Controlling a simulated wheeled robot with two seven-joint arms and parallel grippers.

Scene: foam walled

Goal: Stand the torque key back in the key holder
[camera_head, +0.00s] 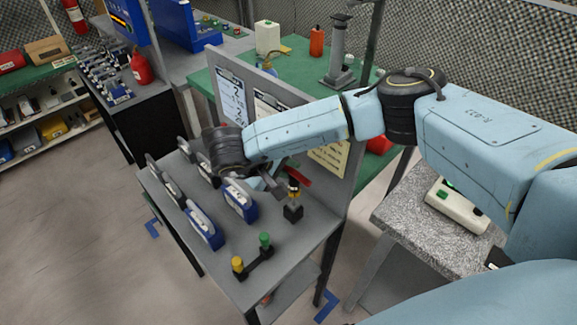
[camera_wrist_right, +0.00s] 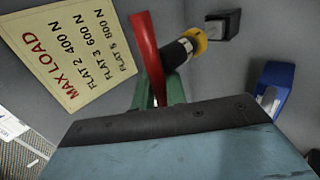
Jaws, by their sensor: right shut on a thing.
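The torque key (camera_head: 293,187), dark with a yellow collar, is at my right gripper (camera_head: 275,186) above the grey bench. In the right wrist view the key (camera_wrist_right: 180,54) slants, its yellow end toward the key holder (camera_wrist_right: 222,24). The key holder, a small black block, also shows in the head view (camera_head: 293,213), just below the key. The yellow end looks apart from the block in the wrist view. My right gripper is shut on the key; its fingertips are largely hidden. My left gripper is not in view.
Blue-based gauges (camera_head: 240,203) stand on the bench (camera_head: 292,262) to the left. An upright panel with load signs (camera_head: 328,157) rises close behind the gripper.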

